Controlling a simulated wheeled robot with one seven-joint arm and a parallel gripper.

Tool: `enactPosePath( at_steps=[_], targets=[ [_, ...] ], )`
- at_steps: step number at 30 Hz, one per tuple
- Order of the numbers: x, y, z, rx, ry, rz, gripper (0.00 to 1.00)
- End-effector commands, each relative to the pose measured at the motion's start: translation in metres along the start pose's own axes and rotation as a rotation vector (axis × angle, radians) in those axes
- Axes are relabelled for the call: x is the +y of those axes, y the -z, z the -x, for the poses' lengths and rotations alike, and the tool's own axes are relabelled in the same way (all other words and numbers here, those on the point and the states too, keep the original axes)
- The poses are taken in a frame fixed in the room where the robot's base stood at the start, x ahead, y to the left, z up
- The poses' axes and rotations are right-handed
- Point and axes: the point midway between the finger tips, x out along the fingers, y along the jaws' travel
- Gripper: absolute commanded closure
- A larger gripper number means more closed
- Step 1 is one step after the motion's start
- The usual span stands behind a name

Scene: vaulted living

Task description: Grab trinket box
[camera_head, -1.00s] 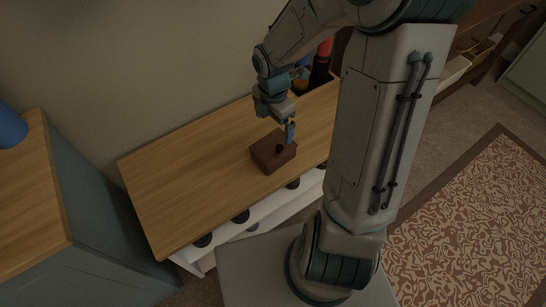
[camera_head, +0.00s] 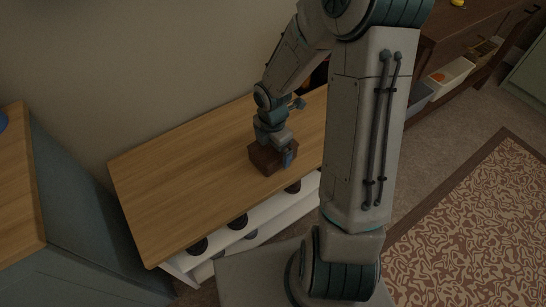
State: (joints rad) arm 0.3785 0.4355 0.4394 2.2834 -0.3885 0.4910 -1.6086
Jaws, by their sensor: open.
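The trinket box (camera_head: 263,160) is a small brown wooden box on the light wooden top of a low cabinet (camera_head: 185,190). My gripper (camera_head: 287,158) points down at the box, at its right side. One blue finger shows against the box's right face; the other finger is hidden. The gripper is open. I cannot tell whether the finger touches the box. The gripper and wrist cover part of the box's top.
A grey-blue cabinet with a wooden top (camera_head: 18,190) stands at the left. A dark wooden shelf with bins (camera_head: 450,75) is at the upper right. A patterned rug (camera_head: 465,220) lies on the floor at right. The cabinet top left of the box is clear.

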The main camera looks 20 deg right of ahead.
Motion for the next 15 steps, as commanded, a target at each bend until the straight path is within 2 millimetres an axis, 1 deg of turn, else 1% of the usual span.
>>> enactPosePath(
  at_steps=[1, 2, 8, 9, 11, 12, 14, 15],
  targets=[
    [-0.0002, 0.0008, -0.0093, 0.001, 0.002, 0.001, 0.0],
    [-0.0002, 0.0008, -0.0106, 0.001, 0.001, 0.001, 0.0],
    [-0.0001, 0.0004, -0.0097, 0.0, 0.0, 0.0, 0.0],
    [-0.0001, 0.0004, -0.0096, 0.0, 0.0, 0.0, 0.03],
    [-0.0001, 0.0004, -0.0096, 0.0, 0.0, 0.0, 0.19],
    [-0.0001, 0.0004, -0.0096, 0.0, 0.0, 0.0, 0.31],
    [-0.0002, 0.0004, -0.0095, 0.0, 0.0, 0.0, 0.47],
    [-0.0002, 0.0004, -0.0095, 0.0, 0.0, 0.0, 0.47]
  ],
)
